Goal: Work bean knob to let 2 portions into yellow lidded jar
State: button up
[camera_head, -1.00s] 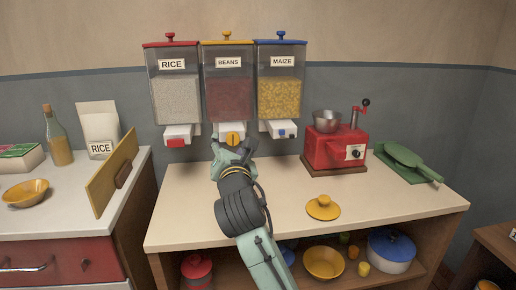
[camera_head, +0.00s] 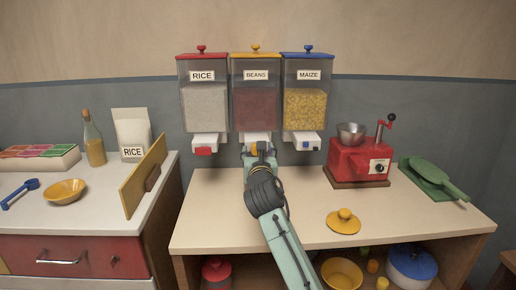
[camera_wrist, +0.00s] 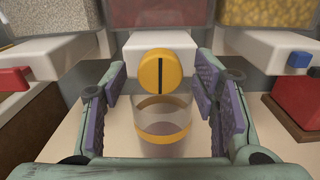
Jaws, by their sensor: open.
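The beans dispenser (camera_head: 256,105) hangs on the wall between the rice and maize ones. Its round yellow knob (camera_wrist: 161,73) has a dark slot standing upright, on a white spout block (camera_wrist: 150,45). In the wrist view a clear jar with a yellow band (camera_wrist: 163,136) stands on the counter below the knob; I cannot tell what is inside it. The yellow lid (camera_head: 343,222) lies apart on the counter. My gripper (camera_wrist: 163,92) is open and empty, its purple-padded fingers on either side of the knob, apart from it. In the head view my gripper (camera_head: 258,152) hides most of the knob and the jar.
The rice dispenser (camera_head: 205,105) with a red knob and the maize dispenser (camera_head: 305,105) with a blue knob flank it closely. A red grinder (camera_head: 358,162) stands to the right. The counter (camera_head: 215,215) is clear at front left.

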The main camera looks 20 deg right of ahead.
jog(key=shift+w+d, duration=0.1)
jog(key=shift+w, duration=0.25)
jog(key=shift+c, duration=0.4)
jog(key=c, duration=1.1)
